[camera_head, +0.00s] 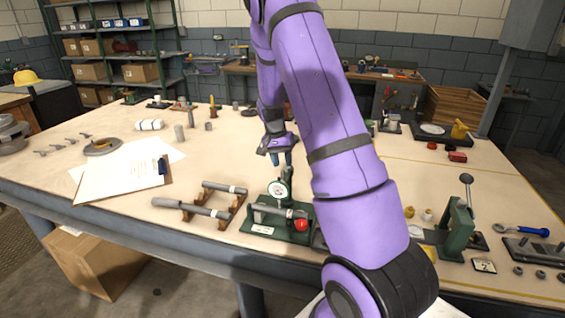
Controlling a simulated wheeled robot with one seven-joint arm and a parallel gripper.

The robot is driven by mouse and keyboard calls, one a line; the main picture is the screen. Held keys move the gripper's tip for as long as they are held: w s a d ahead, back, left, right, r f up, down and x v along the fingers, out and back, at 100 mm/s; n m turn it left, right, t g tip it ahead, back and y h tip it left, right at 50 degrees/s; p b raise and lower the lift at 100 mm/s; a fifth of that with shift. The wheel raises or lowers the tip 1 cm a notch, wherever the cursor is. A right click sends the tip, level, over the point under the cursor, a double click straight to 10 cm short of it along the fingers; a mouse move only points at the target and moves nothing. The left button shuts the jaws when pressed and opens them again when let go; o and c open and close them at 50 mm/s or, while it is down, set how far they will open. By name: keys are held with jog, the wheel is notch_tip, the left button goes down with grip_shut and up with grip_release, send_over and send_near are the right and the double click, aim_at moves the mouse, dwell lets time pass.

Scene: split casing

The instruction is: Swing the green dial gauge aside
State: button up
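The green dial gauge (278,189) has a round white face and stands upright on a dark green fixture (289,234) near the front middle of the table. A grey cylindrical shaft (277,211) lies across the fixture beneath the gauge, with a red knob (300,225) at its right. My gripper (282,160) points down just above and behind the gauge, apparently with a small gap. Its fingers look close together, but they are small and I cannot tell whether they are open. My purple arm hides the area right of the fixture.
Two grey shafts rest on a wooden rack (228,214) left of the fixture. A clipboard (125,172) with papers lies farther left. A green lever press (457,228) stands at right. Several small cylinders stand behind; the table between them and the rack is mostly clear.

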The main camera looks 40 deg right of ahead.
jog(key=shift+s+f, duration=0.1)
jog(key=shift+f, duration=0.2)
grip_shut()
